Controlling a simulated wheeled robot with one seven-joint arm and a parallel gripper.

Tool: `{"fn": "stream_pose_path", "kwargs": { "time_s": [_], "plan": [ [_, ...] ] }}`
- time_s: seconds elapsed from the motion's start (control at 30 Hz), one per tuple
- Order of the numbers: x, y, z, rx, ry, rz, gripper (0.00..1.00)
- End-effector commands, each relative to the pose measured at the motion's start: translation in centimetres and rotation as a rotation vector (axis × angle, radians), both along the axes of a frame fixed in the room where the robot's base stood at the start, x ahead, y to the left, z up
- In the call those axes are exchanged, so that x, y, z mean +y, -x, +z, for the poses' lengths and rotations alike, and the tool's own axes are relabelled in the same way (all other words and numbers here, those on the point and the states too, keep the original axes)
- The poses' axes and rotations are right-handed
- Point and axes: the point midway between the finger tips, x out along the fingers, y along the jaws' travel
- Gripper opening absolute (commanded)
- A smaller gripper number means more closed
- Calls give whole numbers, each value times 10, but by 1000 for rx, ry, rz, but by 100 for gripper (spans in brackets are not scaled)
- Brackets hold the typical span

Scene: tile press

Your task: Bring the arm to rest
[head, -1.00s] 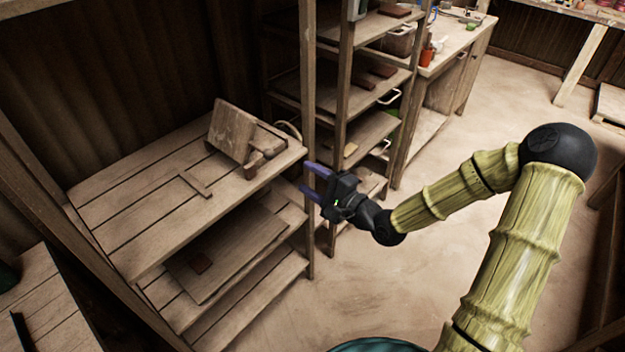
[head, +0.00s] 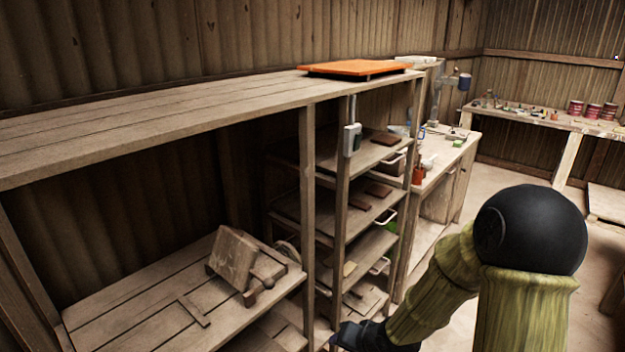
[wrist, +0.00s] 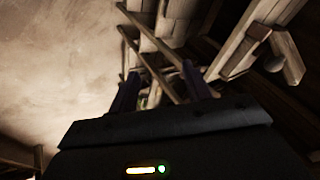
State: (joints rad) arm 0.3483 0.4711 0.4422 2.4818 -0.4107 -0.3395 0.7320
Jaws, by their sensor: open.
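My gripper (wrist: 165,92) is open in the wrist view, with its two dark purple fingers apart and nothing between them.
A wooden bench (head: 130,308) at the left holds a wooden block-like press (head: 233,262). A shelf rack (head: 345,222) stands beside it. An orange board (head: 358,67) lies on the top shelf (head: 150,118). Open floor (head: 487,186) lies right of the rack.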

Motion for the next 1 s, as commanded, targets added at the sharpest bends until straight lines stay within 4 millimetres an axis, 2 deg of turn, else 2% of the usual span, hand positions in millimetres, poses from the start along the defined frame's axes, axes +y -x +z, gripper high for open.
{"fn": "stream_pose_path", "kwargs": {
  "time_s": [0.03,0.2,0.4,0.5,0.63,1.0],
  "plan": [
    [-11,8,17,10,89,22,48],
    [-47,42,55,87,321,93,48],
    [-68,91,105,191,444,186,48],
    [-71,109,118,227,452,224,48],
    [-73,119,123,246,450,246,48],
    [-73,118,122,247,450,247,48]
  ]
}}
